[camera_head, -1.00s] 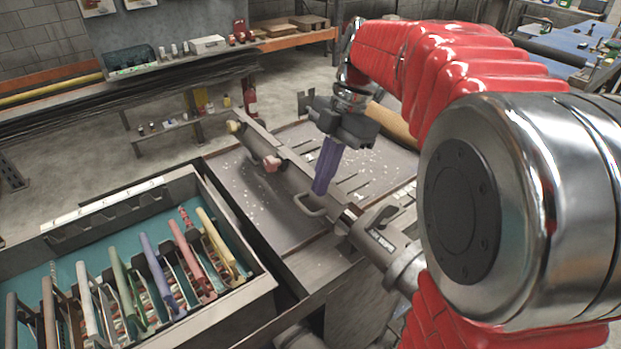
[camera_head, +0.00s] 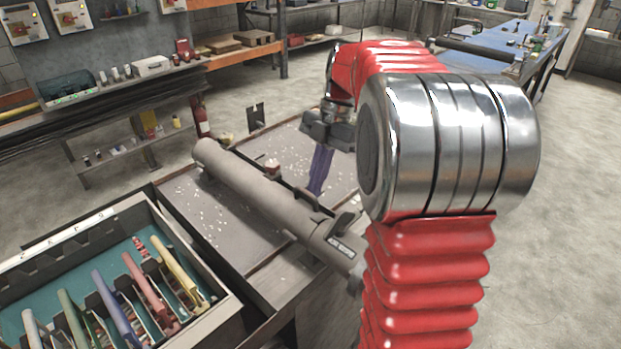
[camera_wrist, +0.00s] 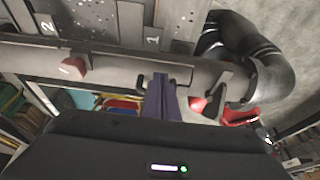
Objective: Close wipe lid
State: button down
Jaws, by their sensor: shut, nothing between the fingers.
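A long grey tube (camera_head: 255,192) lies across the metal worktable, with a printed label near its right end. In the wrist view the tube (camera_wrist: 120,66) runs from left to right, with a brownish-red knob (camera_wrist: 73,68) and a thin handle-like bracket (camera_wrist: 180,68) on it. My gripper (camera_head: 318,180) has purple fingers, shut and empty, pointing down behind the tube. In the wrist view the fingertips (camera_wrist: 160,82) overlap the bracket; I cannot tell whether they touch it. I cannot clearly tell the lid's edge or how far it is open.
A tray (camera_head: 225,312) with several coloured-handled tools stands at the front left. The speckled worktable (camera_head: 235,235) has bare room around the tube. Shelves (camera_head: 130,150) stand behind it. A blue table (camera_head: 490,45) is at the back right. My red arm hides part of the right side.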

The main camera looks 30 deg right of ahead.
jog(key=d+f+g+y, duration=0.1)
jog(key=d+f+y, duration=0.2)
jog(key=f, duration=0.3)
jog(key=shift+w+y, duration=0.35)
jog(key=shift+y, duration=0.35)
jog(key=shift+f, duration=0.1)
notch_tip(320, 180, up, 5)
jog(key=w+d+f, duration=0.3)
jog(key=d, duration=0.6)
jog(key=shift+d+f, duration=0.15)
